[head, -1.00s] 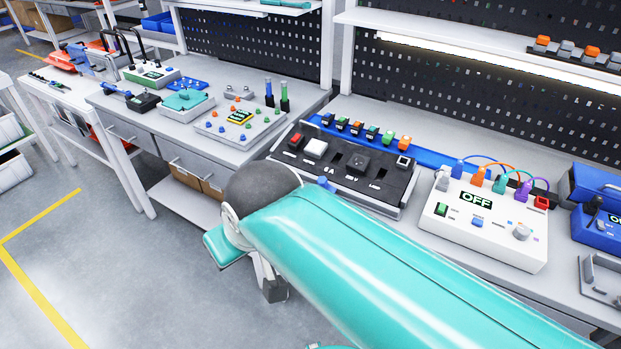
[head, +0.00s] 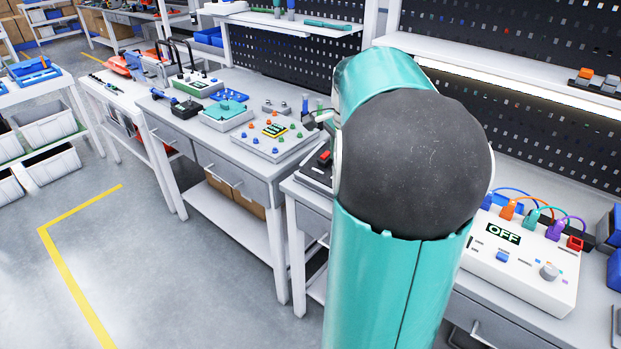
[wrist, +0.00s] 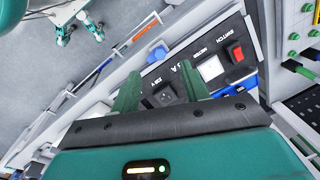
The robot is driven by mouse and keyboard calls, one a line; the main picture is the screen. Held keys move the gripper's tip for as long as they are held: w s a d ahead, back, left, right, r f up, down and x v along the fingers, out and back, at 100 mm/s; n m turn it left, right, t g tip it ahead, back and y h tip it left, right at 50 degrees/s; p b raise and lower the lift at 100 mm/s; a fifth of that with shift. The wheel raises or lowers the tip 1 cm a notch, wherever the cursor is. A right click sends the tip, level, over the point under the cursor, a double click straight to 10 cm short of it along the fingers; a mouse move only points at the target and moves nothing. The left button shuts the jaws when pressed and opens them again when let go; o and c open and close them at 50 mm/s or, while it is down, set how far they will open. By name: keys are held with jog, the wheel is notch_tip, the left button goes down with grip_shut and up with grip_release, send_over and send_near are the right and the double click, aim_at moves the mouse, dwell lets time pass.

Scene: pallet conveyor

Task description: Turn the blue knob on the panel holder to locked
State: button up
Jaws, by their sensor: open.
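The blue knob (wrist: 157,51) sits on the holder's edge, beyond my fingertips. My gripper (wrist: 158,82) is open, its two green fingers apart over the panel, with nothing seen between them but the panel surface. The knob's locked or unlocked marking cannot be read. In the head view my arm hides most of the holder; only a left corner of the panel (head: 318,172) shows, and the knob is hidden.
A white box reading OFF (head: 530,258) with coloured plugs stands right of my arm. A grey box with several coloured buttons (head: 270,137) is on the left bench. A perforated backboard and shelf stand behind. The floor (head: 200,270) at left is clear.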

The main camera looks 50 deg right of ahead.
jog(key=shift+m, duration=0.7)
jog(key=d+f, duration=0.1)
jog(key=f, duration=0.3)
jog(key=d+f, duration=0.1)
jog(key=f, duration=0.4)
jog(key=d+f, duration=0.1)
jog(key=f, duration=0.4)
jog(key=shift+w+d+f, duration=0.1)
jog(key=shift+d+f, duration=0.15)
jog(key=shift+d, duration=0.1)
jog(key=c, duration=1)
